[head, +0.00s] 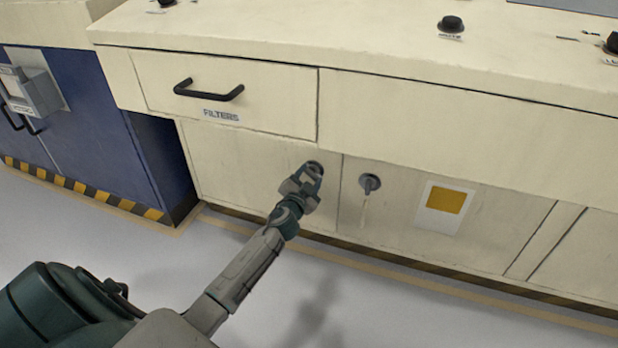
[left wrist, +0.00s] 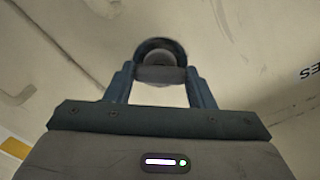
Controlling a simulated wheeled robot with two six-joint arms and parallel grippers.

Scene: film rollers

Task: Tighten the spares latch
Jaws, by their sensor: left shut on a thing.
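My left gripper (head: 306,180) reaches the front of the cream cabinet, at the door below the FILTERS drawer. It is shut on a round grey latch knob (left wrist: 160,65), which sits between the two fingers in the left wrist view. In the head view the gripper covers most of this latch (head: 314,166). A label ending in "ES" (left wrist: 312,71) shows at the right edge of the left wrist view; the rest of it is cut off. How far the latch is turned cannot be made out. My right gripper is not in view.
A second round latch (head: 369,182) with something thin hanging from it is on the door to the right, beside a white-and-yellow notice (head: 445,206). The FILTERS drawer (head: 222,95) is closed above. A blue cabinet (head: 80,130) stands left. The floor in front is clear.

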